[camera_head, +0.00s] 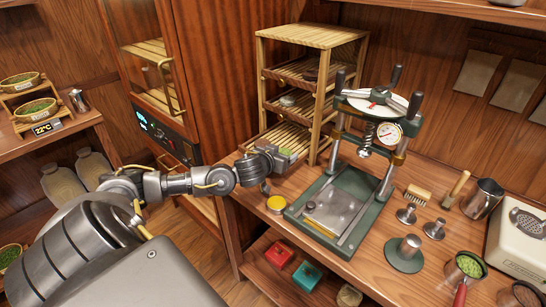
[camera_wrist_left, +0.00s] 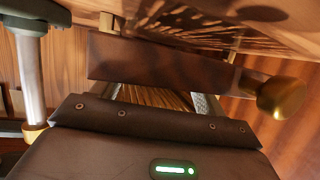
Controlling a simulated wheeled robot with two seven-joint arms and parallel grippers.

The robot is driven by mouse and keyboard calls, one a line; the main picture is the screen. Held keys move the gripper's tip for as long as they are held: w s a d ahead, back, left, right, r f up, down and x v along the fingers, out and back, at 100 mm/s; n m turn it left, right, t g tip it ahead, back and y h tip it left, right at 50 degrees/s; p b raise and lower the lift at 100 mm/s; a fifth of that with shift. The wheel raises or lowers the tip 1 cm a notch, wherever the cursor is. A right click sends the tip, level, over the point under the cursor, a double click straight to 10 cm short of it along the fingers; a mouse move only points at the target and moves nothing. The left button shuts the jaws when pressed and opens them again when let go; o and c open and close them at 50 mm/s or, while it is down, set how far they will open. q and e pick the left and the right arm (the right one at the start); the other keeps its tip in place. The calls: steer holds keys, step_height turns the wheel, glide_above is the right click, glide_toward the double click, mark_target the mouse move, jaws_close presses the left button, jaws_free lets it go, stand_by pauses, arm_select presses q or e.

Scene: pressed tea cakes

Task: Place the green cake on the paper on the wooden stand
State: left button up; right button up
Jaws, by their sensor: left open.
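The wooden stand (camera_head: 312,38) is a slatted rack with several shelves, standing at the back of the bench. A dark round cake (camera_head: 311,75) lies on its upper shelf and a pale grey round piece (camera_head: 288,100) on the shelf below. My left gripper (camera_head: 284,160) is open at the stand's lowest shelf, in front of its left side. In the left wrist view, slats show between the open jaws (camera_wrist_left: 155,97), with no cake visible. I cannot make out the green cake or the paper.
The green press (camera_head: 340,205) with upright columns stands close right of the gripper. Tampers (camera_head: 405,252), a brush (camera_head: 417,195) and a metal cup (camera_head: 484,198) crowd the right side.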

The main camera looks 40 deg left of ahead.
arm_select(q)
steer(key=b+v, duration=0.2)
steer(key=v, duration=0.7)
steer(key=shift+s+d, duration=0.25)
steer(key=shift+s, duration=0.05)
steer(key=shift+s+d+r, duration=0.15)
steer(key=shift+s, duration=0.3)
arm_select(e)
steer(key=shift+w+d+f, duration=0.1)
steer(key=shift+d+f, duration=0.9)
steer(key=shift+f, duration=0.05)
